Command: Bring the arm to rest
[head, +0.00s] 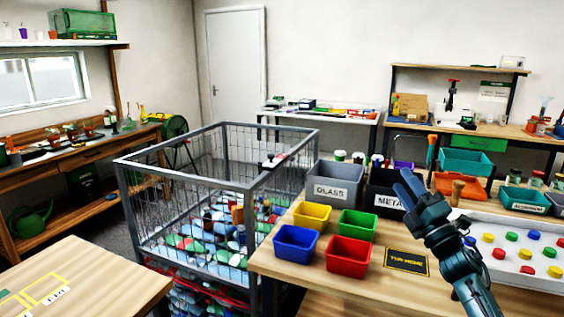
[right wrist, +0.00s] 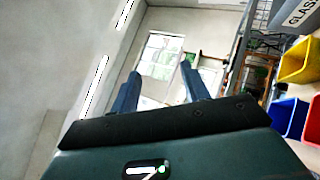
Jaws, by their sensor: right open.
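My right gripper (head: 408,184) is raised above the wooden sorting table at the right of the head view, its fingers pointing up and to the left. In the right wrist view the gripper (right wrist: 160,78) shows two fingers spread apart with nothing between them. Behind the fingers in that view are wall and window. The arm hides part of the dark METAL bin (head: 384,203) and part of the table. My left gripper is not in view.
A grey GLASS bin (head: 335,186) and blue (head: 296,245), red (head: 348,253), yellow (head: 312,216) and green (head: 357,224) bins stand left of my arm. A white tray (head: 515,274) of coloured caps lies right of it. A wire cage (head: 205,205) stands left of the table.

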